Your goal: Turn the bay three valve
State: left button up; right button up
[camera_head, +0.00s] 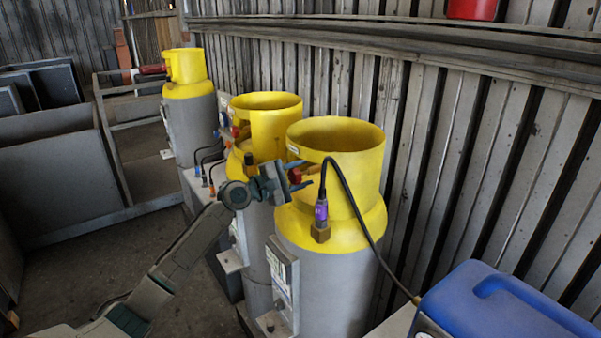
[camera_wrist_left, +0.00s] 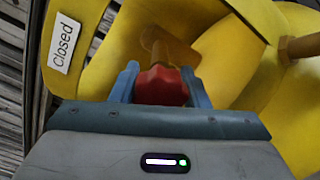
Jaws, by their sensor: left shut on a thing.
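The red valve knob (camera_wrist_left: 160,86) sits on a brass stem in the opening of a yellow cylinder collar. My left gripper (camera_wrist_left: 161,80) is shut on it, with one blue finger at each side. In the head view the left gripper (camera_head: 300,178) reaches the knob (camera_head: 295,176) at the near side of the front cylinder (camera_head: 335,230). A white label reading "Closed" (camera_wrist_left: 64,42) is on the collar in the wrist view. I cannot read a bay number. My right gripper is not in view.
Two more yellow-topped cylinders, a middle one (camera_head: 268,115) and a far one (camera_head: 190,105), stand behind. A black hose (camera_head: 356,205) runs from a purple connector (camera_head: 321,211) to the lower right. A blue container (camera_head: 500,310) stands at the right, beside the corrugated wall (camera_head: 480,170).

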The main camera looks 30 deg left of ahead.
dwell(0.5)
pick_arm(q)
jog(key=o, duration=1)
jog(key=shift+c, duration=0.2)
